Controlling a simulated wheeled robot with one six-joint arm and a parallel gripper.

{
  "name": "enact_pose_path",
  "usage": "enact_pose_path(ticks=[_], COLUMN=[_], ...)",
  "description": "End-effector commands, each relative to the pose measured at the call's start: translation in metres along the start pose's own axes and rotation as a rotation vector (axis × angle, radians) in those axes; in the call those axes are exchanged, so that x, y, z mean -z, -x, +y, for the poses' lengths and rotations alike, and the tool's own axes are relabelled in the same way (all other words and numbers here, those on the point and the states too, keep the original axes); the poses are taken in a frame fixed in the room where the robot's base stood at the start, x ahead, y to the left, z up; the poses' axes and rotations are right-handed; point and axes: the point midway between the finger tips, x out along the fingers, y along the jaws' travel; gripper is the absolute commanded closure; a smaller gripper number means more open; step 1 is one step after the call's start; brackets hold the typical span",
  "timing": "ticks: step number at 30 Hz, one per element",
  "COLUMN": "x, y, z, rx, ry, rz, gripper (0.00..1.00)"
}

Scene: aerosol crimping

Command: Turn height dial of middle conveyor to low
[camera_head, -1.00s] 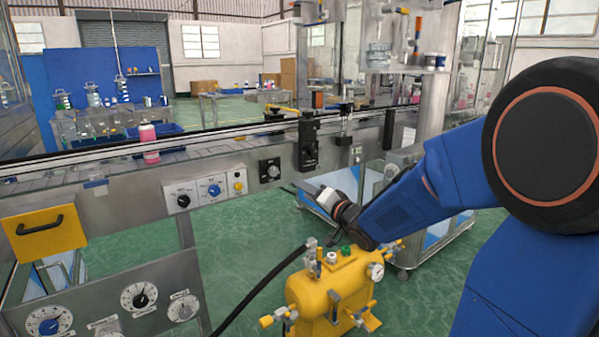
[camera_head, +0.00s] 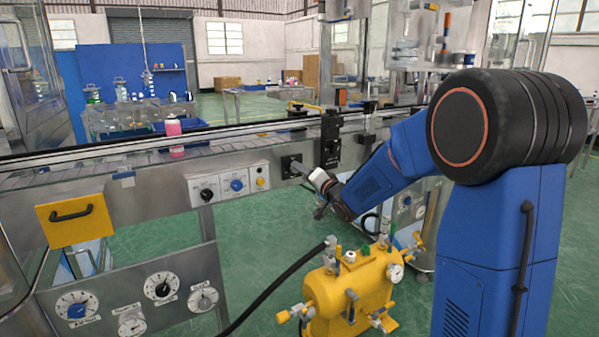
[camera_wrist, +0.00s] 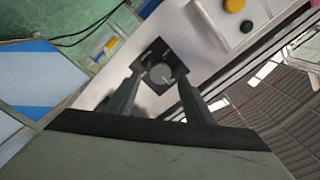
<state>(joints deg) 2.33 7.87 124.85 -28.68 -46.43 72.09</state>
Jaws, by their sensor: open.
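A dial (camera_head: 289,164) with a black square plate sits on the conveyor's metal side, left of the black upright box. My gripper (camera_head: 304,169) points at it from the right, its fingertips close to the plate. In the wrist view the dial's round grey knob (camera_wrist: 161,73) with a light pointer line lies between the two open fingers of my gripper (camera_wrist: 159,78). Whether the fingers touch the knob I cannot tell. Any labels around this dial are too small to read.
A white panel (camera_head: 229,184) with a black knob, a blue knob and a yellow button is left of the dial. Several round dials sit on a lower metal plate (camera_head: 190,260). A yellow tank (camera_head: 352,292) with valves and a black hose stands below my arm. A pink bottle (camera_head: 174,137) is on the conveyor.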

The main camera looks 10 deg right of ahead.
Motion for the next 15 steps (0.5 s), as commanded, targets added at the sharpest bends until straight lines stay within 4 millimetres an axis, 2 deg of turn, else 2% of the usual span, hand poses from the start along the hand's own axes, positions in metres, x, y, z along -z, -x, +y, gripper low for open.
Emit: enact_pose_path(ticks=[6,15], x=[0.001,0.0], y=[-0.022,-0.027], z=[-0.001,0.0], rx=[0.001,0.001], ry=[0.0,0.0], rz=[0.001,0.001], gripper=[0.52,0.52])
